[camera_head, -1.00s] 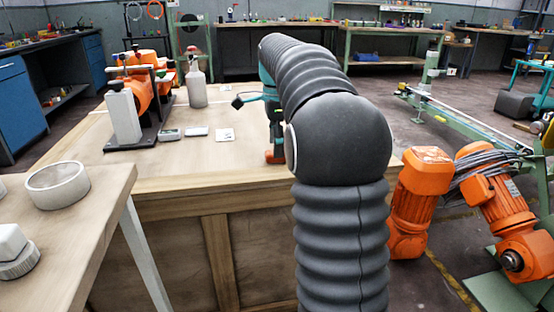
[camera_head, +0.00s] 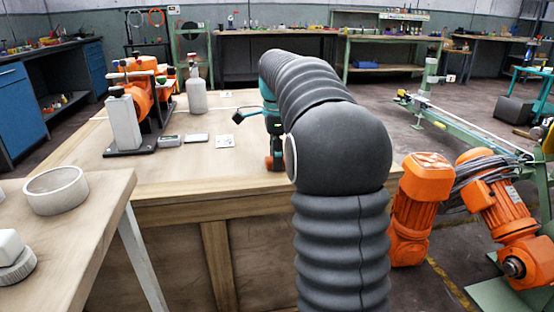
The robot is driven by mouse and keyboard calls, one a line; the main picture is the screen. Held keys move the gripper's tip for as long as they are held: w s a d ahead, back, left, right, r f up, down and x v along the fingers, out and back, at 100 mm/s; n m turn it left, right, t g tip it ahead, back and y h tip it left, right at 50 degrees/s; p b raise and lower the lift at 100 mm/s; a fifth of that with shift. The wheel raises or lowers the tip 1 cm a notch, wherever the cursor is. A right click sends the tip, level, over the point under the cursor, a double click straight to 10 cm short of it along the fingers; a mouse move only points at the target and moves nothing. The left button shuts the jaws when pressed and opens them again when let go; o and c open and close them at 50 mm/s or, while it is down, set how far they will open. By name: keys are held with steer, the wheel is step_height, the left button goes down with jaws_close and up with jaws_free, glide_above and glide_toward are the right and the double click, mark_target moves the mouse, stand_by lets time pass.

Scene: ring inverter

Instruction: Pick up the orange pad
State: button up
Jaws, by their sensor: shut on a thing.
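My gripper (camera_head: 275,161) shows just left of the dark sleeved arm, pointing down at the wooden table (camera_head: 180,180), near its front edge. A small patch of orange, the orange pad (camera_head: 269,162), shows at the fingertips, and the gripper is shut on it. Only a small part of the pad is visible. My own arm hides the right side of the gripper and the table behind it. I cannot tell whether the pad touches the tabletop.
Left of the gripper lie a white square card (camera_head: 225,141), a flat grey item (camera_head: 196,138) and a small meter (camera_head: 170,141). A spray bottle (camera_head: 196,95) and an orange machine (camera_head: 140,105) stand behind. Orange motors (camera_head: 420,200) stand right of the table.

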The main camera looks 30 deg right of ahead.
steer(key=shift+r, duration=0.5)
steer(key=r, duration=0.2)
steer(key=r+p, duration=0.1)
steer(key=shift+s+d+r, duration=0.35)
steer(key=shift+r, duration=0.05)
steer(key=s+d+r+p, duration=0.1)
steer(key=s+d+r, duration=0.5)
steer(key=s+d, duration=0.1)
steer(key=shift+s+d, duration=0.15)
steer(key=shift+s, duration=0.3)
steer(key=shift+r, duration=0.1)
